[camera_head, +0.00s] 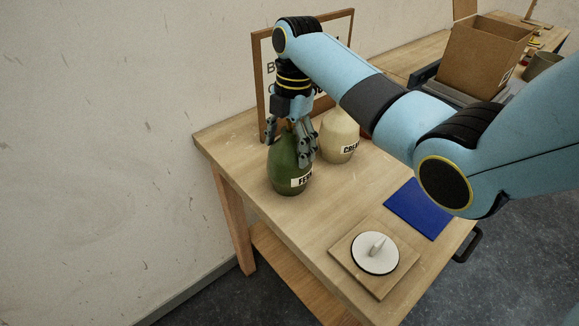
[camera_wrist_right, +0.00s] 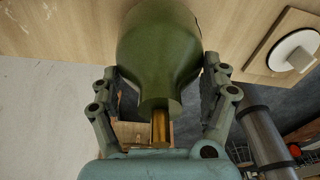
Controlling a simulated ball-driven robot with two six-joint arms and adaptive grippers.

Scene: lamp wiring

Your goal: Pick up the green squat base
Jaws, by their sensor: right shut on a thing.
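The green squat base (camera_head: 290,172) stands upright near the left end of the wooden table, with a white label on its front. It also fills the upper middle of the right wrist view (camera_wrist_right: 160,45), with a brass-coloured stem (camera_wrist_right: 159,128) at its neck. My right gripper (camera_head: 290,142) comes down on it from above, with a finger on each side of its upper part. The fingers are shut on it. The contact at the fingertips is partly hidden by the base in the wrist view. My left gripper is not in view.
A cream base (camera_head: 339,138) with a label stands just right of the green one. A framed sign (camera_head: 262,75) is behind. A white disc on a wooden board (camera_head: 345,254) and a blue mat (camera_head: 420,208) lie toward the front right. A cardboard box (camera_head: 482,55) is farther back.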

